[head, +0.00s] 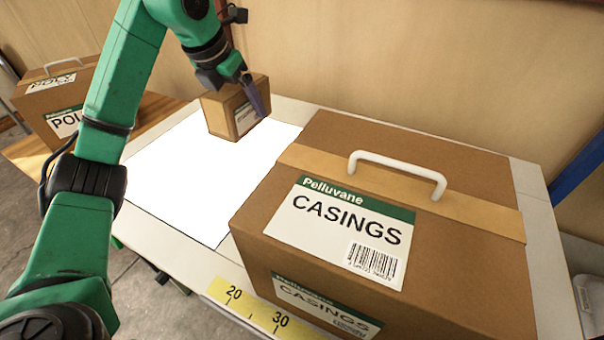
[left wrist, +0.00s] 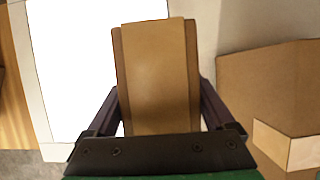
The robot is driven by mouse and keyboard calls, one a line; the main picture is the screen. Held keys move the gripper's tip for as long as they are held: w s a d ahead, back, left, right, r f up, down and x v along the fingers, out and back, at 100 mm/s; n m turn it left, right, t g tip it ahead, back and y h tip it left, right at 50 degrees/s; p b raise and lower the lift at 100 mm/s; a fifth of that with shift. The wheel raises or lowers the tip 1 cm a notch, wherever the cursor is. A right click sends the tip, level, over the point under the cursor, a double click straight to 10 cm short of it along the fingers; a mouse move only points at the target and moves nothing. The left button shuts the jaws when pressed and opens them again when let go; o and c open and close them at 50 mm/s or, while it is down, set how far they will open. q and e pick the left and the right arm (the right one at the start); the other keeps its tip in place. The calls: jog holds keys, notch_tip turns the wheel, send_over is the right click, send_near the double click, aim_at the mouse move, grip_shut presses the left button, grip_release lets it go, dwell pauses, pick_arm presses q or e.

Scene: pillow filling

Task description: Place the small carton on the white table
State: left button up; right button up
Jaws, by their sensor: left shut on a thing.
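The small carton (head: 226,112) is brown cardboard with a white and green label. My left gripper (head: 252,92) is shut on it, with a finger along its side. In the left wrist view the carton (left wrist: 156,75) sits between the two fingers of the left gripper (left wrist: 156,110), its tan tape strip facing the camera. The white table (head: 300,112) has a bright white area (head: 200,190) on its top, and the carton is over the far part of that area. I cannot tell whether its bottom touches the surface. My right gripper is not in view.
A large CASINGS carton (head: 420,240) with a white handle fills the right part of the table. Another carton with a handle (head: 30,98) stands on a wooden surface at the left. A yellow ruler strip (head: 262,316) runs along the front edge. The bright area's near part is clear.

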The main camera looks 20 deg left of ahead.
aim_at(241, 140)
pick_arm(q)
jog(key=f, duration=0.6)
jog(key=s+f+b, duration=0.1)
jog(key=f, duration=1.1)
jog(key=shift+s+a+f, duration=0.15)
jog(key=shift+s+f, duration=0.1)
jog(key=shift+s, duration=0.15)
jog(key=shift+w+f, duration=0.1)
jog(key=shift+f, duration=0.05)
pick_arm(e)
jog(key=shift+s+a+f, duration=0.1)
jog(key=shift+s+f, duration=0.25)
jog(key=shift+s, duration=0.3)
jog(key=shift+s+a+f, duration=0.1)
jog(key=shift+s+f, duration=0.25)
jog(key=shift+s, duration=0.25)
pick_arm(q)
jog(key=o, duration=1.3)
jog(key=shift+c, duration=0.2)
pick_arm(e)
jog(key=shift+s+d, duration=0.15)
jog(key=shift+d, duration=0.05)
